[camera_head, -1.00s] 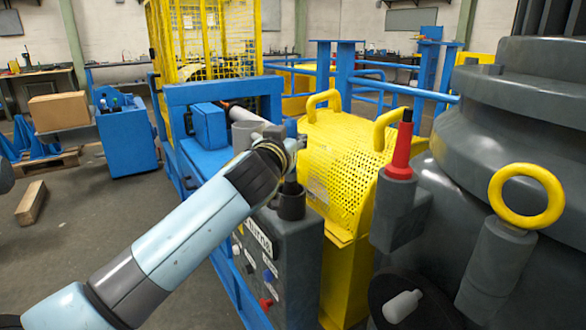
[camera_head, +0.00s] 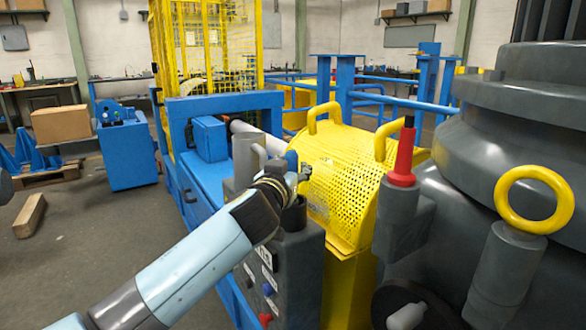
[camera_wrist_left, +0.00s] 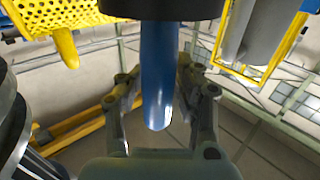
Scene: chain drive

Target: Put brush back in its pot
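My left gripper (camera_head: 303,174) is above the dark pot (camera_head: 294,214) at the grey control box. The brush's blue handle (camera_head: 291,160) shows just behind my gripper in the head view. In the left wrist view the blue handle (camera_wrist_left: 157,75) runs between my two fingers (camera_wrist_left: 162,108), with gaps on both sides, so the gripper looks open around it. A dark round part (camera_wrist_left: 167,8) hides the handle's other end; I cannot tell surely whether it is the pot or part of the brush. The bristles are not visible. My right gripper is not in view.
The yellow perforated guard (camera_head: 345,170) with two handles stands close to the right of my gripper. A grey cylinder (camera_head: 247,158) stands just left. A red-capped grey post (camera_head: 403,165) and a large grey housing (camera_head: 500,110) are farther right.

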